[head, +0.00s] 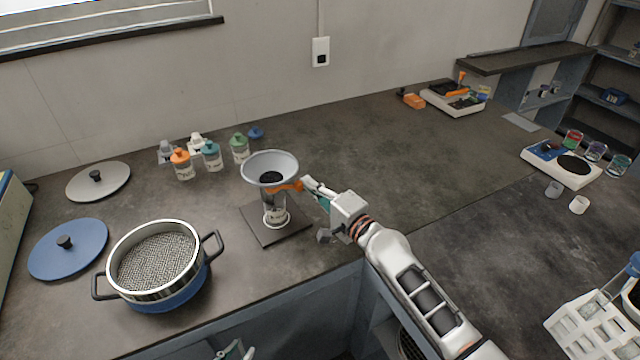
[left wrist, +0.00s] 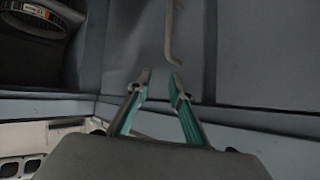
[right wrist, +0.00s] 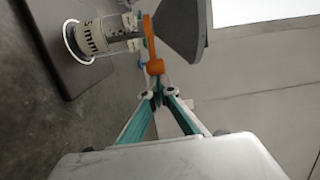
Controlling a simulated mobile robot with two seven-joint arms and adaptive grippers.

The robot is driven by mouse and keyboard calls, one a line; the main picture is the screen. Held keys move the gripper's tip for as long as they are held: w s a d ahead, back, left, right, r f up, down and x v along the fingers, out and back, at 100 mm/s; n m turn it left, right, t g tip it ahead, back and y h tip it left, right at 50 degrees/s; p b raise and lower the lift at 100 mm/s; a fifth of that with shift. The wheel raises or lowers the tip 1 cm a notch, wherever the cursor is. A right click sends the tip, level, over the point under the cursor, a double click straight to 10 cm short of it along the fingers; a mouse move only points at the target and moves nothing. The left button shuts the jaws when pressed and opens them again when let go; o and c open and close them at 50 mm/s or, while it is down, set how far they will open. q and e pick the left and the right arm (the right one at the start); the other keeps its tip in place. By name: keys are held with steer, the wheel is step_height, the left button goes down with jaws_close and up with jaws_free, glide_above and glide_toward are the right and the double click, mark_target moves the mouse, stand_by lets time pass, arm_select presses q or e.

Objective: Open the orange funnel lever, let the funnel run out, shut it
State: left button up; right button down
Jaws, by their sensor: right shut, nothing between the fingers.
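The grey funnel (head: 270,163) stands above a glass (head: 275,214) on a dark square plate (head: 257,225). A dark patch shows in the funnel's middle; I cannot tell if it is material or the outlet. The orange lever (head: 292,186) juts from the funnel's neck to the right. My right gripper (head: 308,184) is shut and empty, its tips close to the lever's end. In the right wrist view the shut tips (right wrist: 160,88) are just beside the orange lever (right wrist: 151,45); contact is unclear. My left gripper (left wrist: 160,78) is open and empty, low in front of the bench.
A sieve pot (head: 158,265) with two handles stands left of the funnel. Several capped bottles (head: 211,156) stand behind it, with a blue lid (head: 68,250) and a grey lid (head: 98,182) at the left.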

steer(key=v, duration=1.2)
steer(key=shift+s, duration=0.1)
